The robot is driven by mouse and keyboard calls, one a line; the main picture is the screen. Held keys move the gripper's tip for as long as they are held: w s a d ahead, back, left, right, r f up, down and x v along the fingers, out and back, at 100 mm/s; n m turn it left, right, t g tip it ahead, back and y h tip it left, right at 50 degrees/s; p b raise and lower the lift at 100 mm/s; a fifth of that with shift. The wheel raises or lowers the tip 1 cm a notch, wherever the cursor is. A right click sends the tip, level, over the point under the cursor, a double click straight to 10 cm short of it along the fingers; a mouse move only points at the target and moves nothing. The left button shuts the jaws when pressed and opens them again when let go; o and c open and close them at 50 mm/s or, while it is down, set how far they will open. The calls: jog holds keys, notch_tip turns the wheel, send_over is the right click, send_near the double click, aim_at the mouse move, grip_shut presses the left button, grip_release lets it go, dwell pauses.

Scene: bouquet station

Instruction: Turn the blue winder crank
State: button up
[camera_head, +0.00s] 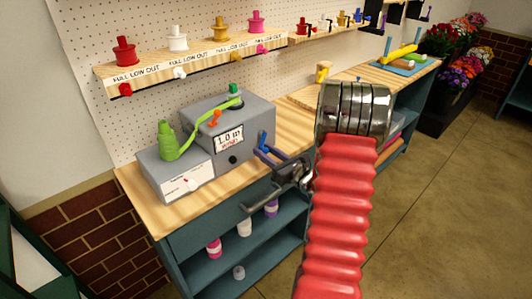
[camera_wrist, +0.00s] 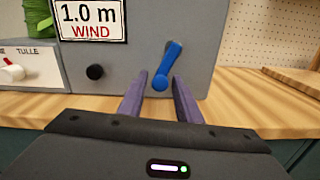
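The blue winder crank (camera_wrist: 167,68) is on the front face of the grey winder box (camera_wrist: 200,32), its handle leaning up and slightly right from a round hub. The winder box (camera_head: 232,120) also shows in the head view, with a "1.0 m WIND" label. My gripper (camera_wrist: 159,77) is open, its two purple fingers apart and pointing at the box. In the wrist view the crank appears between the fingertips; I cannot tell whether they touch it.
A black knob (camera_wrist: 95,72) is left of the crank. A green ribbon spool (camera_head: 167,140) stands on the grey box at left. The wooden counter (camera_head: 290,118) runs right; a pegboard with a shelf (camera_head: 190,62) of coloured spools is behind.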

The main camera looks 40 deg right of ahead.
grip_shut()
jog(key=shift+a+m, duration=0.2)
jog(key=shift+m, duration=0.2)
dwell(0.4)
jog(key=shift+a+r+m, duration=0.35)
jog(key=shift+a+m, duration=0.1)
jog(key=shift+m, duration=0.65)
jog(key=m, duration=0.1)
jog(key=r+m, duration=0.1)
jog(key=m, duration=0.1)
jog(key=a+m, duration=0.1)
jog(key=shift+a+r+m, duration=0.1)
jog(key=shift+r+m, duration=0.2)
jog(key=m, duration=0.1)
jog(key=r+m, duration=0.1)
jog(key=m, duration=0.1)
jog(key=r+m, duration=0.1)
jog(key=m, duration=0.1)
jog(key=shift+a+r, duration=0.15)
jog(key=shift+a, duration=0.15)
jog(key=m, duration=0.1)
jog(key=r+m, duration=0.1)
jog(key=m, duration=0.1)
jog(key=r+m, duration=0.1)
jog(key=m, duration=0.1)
jog(key=shift+d, duration=0.25)
jog(key=shift+d, duration=0.1)
